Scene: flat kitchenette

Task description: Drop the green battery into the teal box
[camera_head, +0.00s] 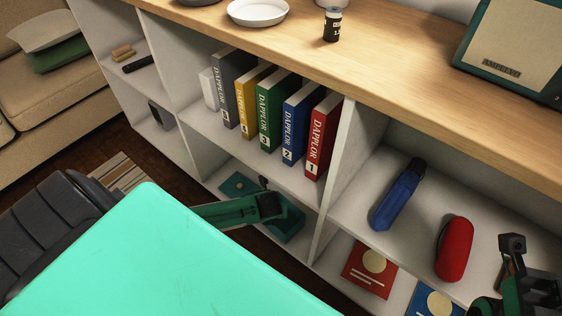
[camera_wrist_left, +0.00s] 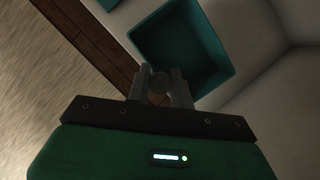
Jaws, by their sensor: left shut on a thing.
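The teal box (camera_head: 291,228) stands open-topped in the low shelf compartment under the binders, partly hidden by my left arm. It also shows in the left wrist view (camera_wrist_left: 205,48), dark inside. My left gripper (camera_head: 268,204) is at the box, above its near side in the head view. In the wrist view its fingers (camera_wrist_left: 162,82) are close together at the box's near edge, shut on a small dark roundish thing, which I take as the green battery (camera_wrist_left: 160,84); its colour is too dark to tell. My right gripper (camera_head: 513,262) is at the lower right, its jaws unclear.
A flat teal piece (camera_head: 237,186) lies beside the box. Several binders (camera_head: 276,110) stand on the shelf above. A white divider (camera_head: 330,185) rises right of the box. A blue bottle (camera_head: 398,194) and red case (camera_head: 454,248) lie on the right shelf.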

